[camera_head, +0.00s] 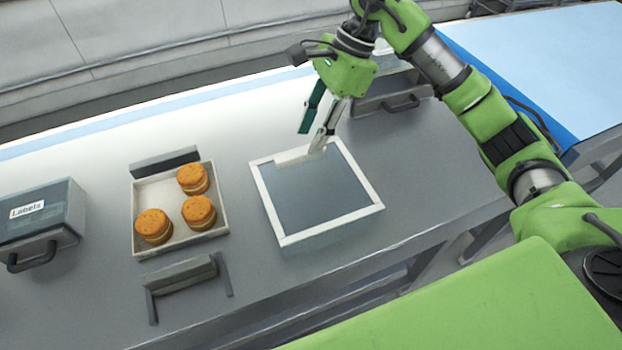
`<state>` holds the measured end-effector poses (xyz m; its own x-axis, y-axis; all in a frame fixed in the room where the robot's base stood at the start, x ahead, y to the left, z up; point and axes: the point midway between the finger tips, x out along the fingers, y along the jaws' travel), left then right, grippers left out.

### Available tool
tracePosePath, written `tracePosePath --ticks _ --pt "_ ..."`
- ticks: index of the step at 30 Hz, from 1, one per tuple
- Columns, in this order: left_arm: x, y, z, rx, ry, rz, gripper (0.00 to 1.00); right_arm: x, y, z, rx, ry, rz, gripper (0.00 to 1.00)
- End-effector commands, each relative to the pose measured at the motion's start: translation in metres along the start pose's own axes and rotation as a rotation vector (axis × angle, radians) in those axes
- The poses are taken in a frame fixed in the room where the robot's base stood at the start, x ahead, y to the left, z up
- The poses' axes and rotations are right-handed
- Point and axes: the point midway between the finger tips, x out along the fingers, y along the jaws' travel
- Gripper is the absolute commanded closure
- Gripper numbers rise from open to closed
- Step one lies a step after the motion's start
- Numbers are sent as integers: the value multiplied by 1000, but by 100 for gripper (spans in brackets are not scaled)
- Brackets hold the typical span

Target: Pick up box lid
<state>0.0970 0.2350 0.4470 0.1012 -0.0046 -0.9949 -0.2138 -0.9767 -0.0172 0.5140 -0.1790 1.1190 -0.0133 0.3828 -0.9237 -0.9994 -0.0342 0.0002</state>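The box lid (322,197) is a square white frame around a clear grey pane, with a pale strip along its far edge. It rests at the middle of the grey table, and whether a box is under it I cannot tell. My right gripper (309,141) points down at the lid's far edge. Its two fingers are apart, one dark green and one metallic. The metallic fingertip overlaps the pale strip in the picture; contact is unclear. A white open tray (215,240) to the left holds 3 orange-brown filled rounds (199,213). My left gripper is not in view.
A grey bin marked "Labels" (62,205) stands at the far left. Another grey handled bin (375,97) is behind my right gripper. Grey brackets (183,275) flank the tray. The table right of the lid is clear; its front edge is close.

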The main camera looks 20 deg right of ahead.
Motion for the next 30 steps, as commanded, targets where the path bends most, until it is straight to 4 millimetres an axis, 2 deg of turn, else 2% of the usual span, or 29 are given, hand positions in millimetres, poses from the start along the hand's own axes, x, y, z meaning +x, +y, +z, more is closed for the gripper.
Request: tracePosePath --ticks 5,9,18,20,22,30 --pt "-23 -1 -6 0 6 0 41 21 -5 3 1 -2 6 67" --pt "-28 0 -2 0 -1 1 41 41 -6 1 1 -1 4 67" --pt "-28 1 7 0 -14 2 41 48 -6 0 0 1 0 67" --pt "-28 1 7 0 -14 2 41 48 -6 0 0 1 1 80" --pt "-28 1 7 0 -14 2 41 48 -6 0 0 1 1 98" --pt "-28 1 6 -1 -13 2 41 48 -7 0 0 0 0 100"
